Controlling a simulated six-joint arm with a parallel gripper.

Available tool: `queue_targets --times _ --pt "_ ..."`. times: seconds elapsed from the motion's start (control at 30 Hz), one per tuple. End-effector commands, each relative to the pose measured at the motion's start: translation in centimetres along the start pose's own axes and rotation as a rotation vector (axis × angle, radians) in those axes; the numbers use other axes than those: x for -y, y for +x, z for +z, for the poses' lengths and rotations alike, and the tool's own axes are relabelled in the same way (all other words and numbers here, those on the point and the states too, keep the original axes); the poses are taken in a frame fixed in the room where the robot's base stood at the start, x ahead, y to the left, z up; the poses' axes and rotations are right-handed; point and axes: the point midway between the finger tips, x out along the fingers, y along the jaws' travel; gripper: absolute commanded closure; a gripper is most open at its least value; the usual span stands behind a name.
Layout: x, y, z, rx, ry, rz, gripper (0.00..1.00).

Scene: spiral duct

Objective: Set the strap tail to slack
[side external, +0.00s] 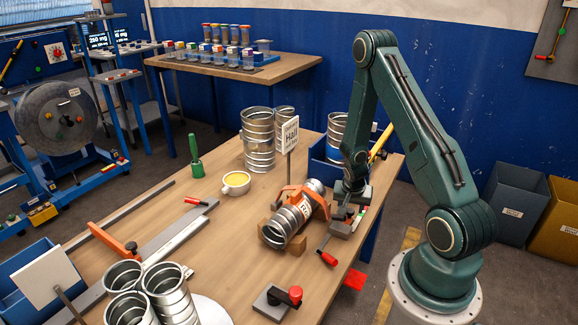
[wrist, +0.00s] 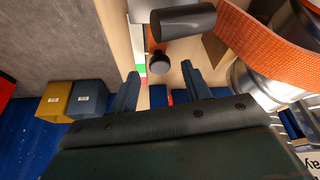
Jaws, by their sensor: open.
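A shiny spiral duct (side external: 285,222) lies tilted on wooden blocks on the workbench. An orange strap (side external: 318,198) passes over it; its woven band (wrist: 268,35) crosses the upper right of the wrist view. I cannot tell where the strap tail ends. My gripper (side external: 343,212) is at the strap's right side, near the bench's right edge. In the wrist view my gripper (wrist: 160,82) has its fingers apart, with nothing clearly held between them. A dark cylinder (wrist: 184,22) and a round dark knob end (wrist: 160,61) lie just beyond the fingertips, left of the strap.
A sign (side external: 290,135) stands behind the duct. A red-handled tool (side external: 327,257) and a red-knobbed clamp (side external: 282,297) lie in front.

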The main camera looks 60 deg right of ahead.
Motion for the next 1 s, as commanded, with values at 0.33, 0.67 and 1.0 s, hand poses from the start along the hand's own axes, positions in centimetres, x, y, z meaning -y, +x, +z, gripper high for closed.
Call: queue_targets --times 0.33,0.67,1.0 --pt "0.1 -3.8 -0.1 -0.003 -0.001 -0.002 0.52" --pt "0.0 -7.4 0.0 -0.002 0.0 -0.002 0.52" --pt "0.1 -10.7 0.0 -0.002 0.0 -0.002 0.52"
